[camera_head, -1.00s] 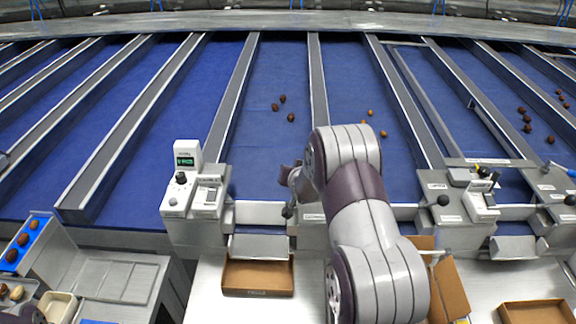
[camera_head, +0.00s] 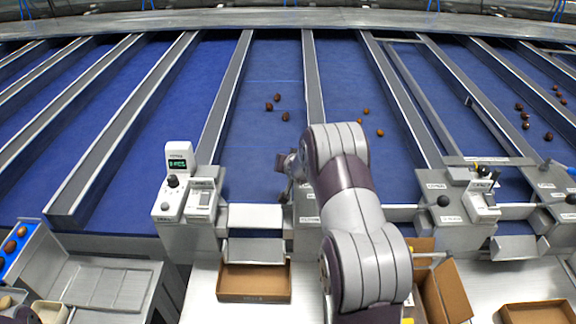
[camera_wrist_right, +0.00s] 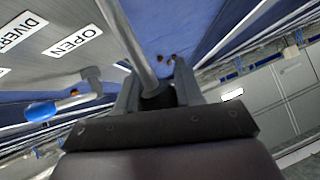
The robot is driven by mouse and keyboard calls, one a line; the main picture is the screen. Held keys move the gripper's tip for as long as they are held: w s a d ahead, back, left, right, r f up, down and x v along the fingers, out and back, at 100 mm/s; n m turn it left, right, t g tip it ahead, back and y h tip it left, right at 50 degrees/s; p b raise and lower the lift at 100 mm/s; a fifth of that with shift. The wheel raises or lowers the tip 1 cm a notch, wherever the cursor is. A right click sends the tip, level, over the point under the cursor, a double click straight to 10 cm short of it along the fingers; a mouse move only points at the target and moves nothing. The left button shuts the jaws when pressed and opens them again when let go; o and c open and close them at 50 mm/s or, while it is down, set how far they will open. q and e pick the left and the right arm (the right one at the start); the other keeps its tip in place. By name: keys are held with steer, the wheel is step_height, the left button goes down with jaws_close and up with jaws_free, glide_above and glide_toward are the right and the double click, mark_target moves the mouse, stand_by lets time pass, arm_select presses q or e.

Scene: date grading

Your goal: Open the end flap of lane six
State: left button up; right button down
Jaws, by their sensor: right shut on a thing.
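My right gripper (camera_head: 291,166) reaches over the end of a middle lane, beside its end flap (camera_head: 255,216). In the right wrist view its two fingers (camera_wrist_right: 158,92) are shut on a grey lever rod (camera_wrist_right: 136,45). A plate with the labels OPEN (camera_wrist_right: 72,42) and DIVERT lies beside the rod. The flap is a pale panel at the lane's end, above a metal chute (camera_head: 255,250). I cannot read a lane number. My right arm hides part of the lane ends.
An open cardboard box (camera_head: 254,283) stands under the chute. A white device with a green display (camera_head: 180,170) stands left of the flap. Several dates lie on the blue lanes (camera_head: 269,106). Another black-knobbed lever (camera_head: 443,201) is to the right.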

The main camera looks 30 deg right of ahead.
steer(key=shift+s+a+f, duration=0.1)
steer(key=shift+s+f, duration=0.1)
steer(key=shift+f, duration=0.25)
steer(key=shift+s+f, duration=0.15)
steer(key=shift+f, duration=0.3)
steer(key=c, duration=0.8)
jaws_free()
steer(key=shift+o, duration=0.2)
steer(key=shift+r, duration=0.35)
steer(key=shift+r, duration=0.1)
steer(key=shift+s+r, duration=0.25)
steer(key=b+v, duration=0.2)
steer(key=v, duration=0.9)
steer(key=shift+s+r, duration=0.2)
steer(key=shift+s, duration=0.1)
steer(key=shift+a, duration=0.1)
